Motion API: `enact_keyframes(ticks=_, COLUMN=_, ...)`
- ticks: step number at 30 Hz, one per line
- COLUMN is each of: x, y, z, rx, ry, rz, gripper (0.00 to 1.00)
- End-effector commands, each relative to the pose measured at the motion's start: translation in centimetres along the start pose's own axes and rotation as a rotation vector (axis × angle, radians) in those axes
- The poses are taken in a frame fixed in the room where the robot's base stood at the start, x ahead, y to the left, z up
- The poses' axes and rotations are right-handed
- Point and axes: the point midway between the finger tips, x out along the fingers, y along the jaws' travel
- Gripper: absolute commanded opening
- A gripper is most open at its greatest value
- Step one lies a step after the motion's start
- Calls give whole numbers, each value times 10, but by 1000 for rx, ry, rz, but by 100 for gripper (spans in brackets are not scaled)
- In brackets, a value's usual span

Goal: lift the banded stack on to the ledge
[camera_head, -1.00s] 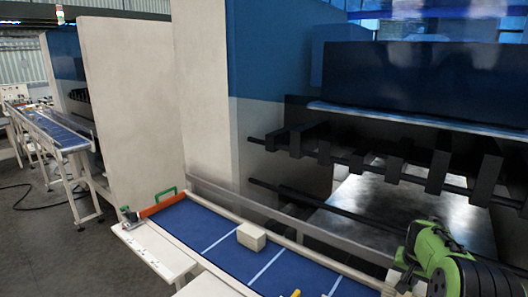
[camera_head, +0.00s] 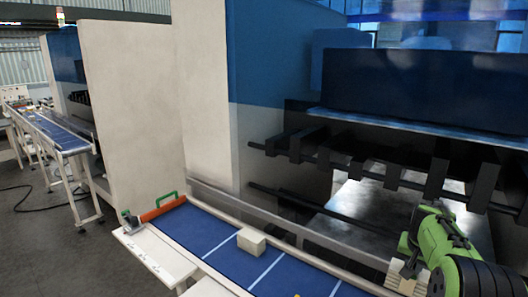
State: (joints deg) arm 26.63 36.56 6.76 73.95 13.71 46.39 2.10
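A small cream block (camera_head: 251,241), possibly the banded stack, sits on the blue conveyor bed (camera_head: 205,236) by its far rail. No band can be made out on it. My green and black arm (camera_head: 440,250) is at the lower right, well apart from the block. A pale ribbed piece (camera_head: 405,281) shows just below and left of the arm; I cannot tell what it is. Which surface is the ledge is unclear; a pale side shelf (camera_head: 158,262) runs along the conveyor's near left side.
An orange bar (camera_head: 163,208) with a green handle (camera_head: 167,198) crosses the conveyor's left end. A large white and blue machine (camera_head: 205,110) with dark bars (camera_head: 390,172) stands behind. Another conveyor (camera_head: 48,130) is at far left. The blue bed left of the block is clear.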

Motion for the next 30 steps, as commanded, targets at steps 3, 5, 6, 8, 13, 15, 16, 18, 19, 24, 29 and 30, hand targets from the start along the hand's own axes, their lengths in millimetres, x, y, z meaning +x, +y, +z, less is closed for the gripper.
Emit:
enact_keyframes(ticks=3, x=-8, y=0, z=-3, rx=0, ry=2, rz=0, gripper=0)
enact_keyframes(ticks=5, x=-12, y=0, z=-5, rx=0, ry=3, rz=0, gripper=0)
enact_keyframes(ticks=6, x=-14, y=0, z=-6, rx=0, ry=2, rz=0, gripper=0)
enact_keyframes(ticks=8, x=-18, y=0, z=-8, rx=0, ry=2, rz=0, gripper=0)
enact_keyframes(ticks=13, x=-29, y=0, z=-13, rx=0, ry=3, rz=0, gripper=0)
enact_keyframes(ticks=15, x=-34, y=0, z=-14, rx=0, ry=3, rz=0, gripper=0)
enact_keyframes(ticks=16, x=-36, y=0, z=-15, rx=0, ry=3, rz=0, gripper=0)
enact_keyframes(ticks=18, x=-40, y=0, z=-17, rx=0, ry=2, rz=0, gripper=0)
enact_keyframes(ticks=19, x=-42, y=0, z=-18, rx=0, ry=3, rz=0, gripper=0)
enact_keyframes(ticks=24, x=-52, y=0, z=-23, rx=0, ry=2, rz=0, gripper=0)
enact_keyframes(ticks=29, x=-63, y=0, z=-26, rx=0, ry=2, rz=0, gripper=0)
enact_keyframes(ticks=30, x=-65, y=0, z=-28, rx=0, ry=3, rz=0, gripper=0)
